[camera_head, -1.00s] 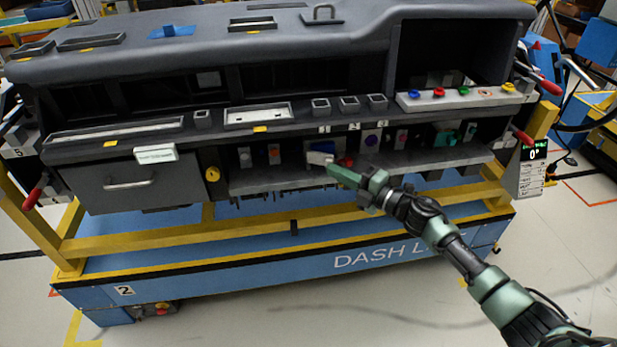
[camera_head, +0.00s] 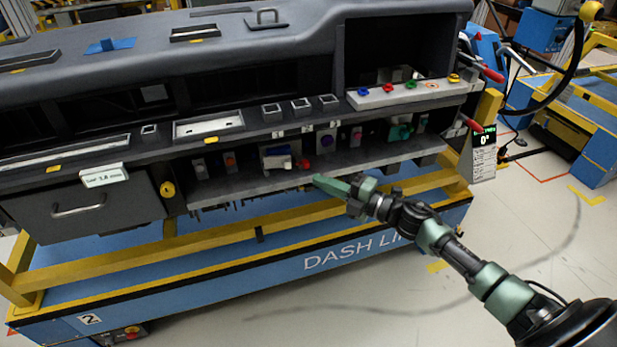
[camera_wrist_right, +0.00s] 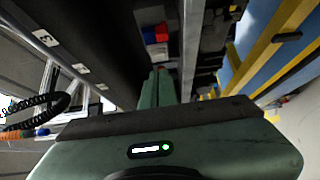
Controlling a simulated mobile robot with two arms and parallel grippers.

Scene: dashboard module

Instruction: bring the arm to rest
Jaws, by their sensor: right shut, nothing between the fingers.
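My right arm (camera_head: 440,240) comes in from the lower right in the head view. My right gripper (camera_head: 320,181) is shut and empty, just in front of the lower shelf (camera_head: 240,187) of the dashboard module (camera_head: 290,50). The gripper's green fingers (camera_wrist_right: 158,85) also show close together in the right wrist view. A white block with a blue part (camera_head: 277,160) and a red knob (camera_head: 302,165) sit on the shelf behind the fingertips, apart from them as far as I can tell. My left gripper does not show.
A blue and yellow cart (camera_head: 250,273) carries the module. Several coloured buttons sit on a grey strip (camera_head: 390,95) at the upper right. A small display (camera_head: 484,140) hangs at the right end. The floor (camera_head: 520,240) at the right is clear.

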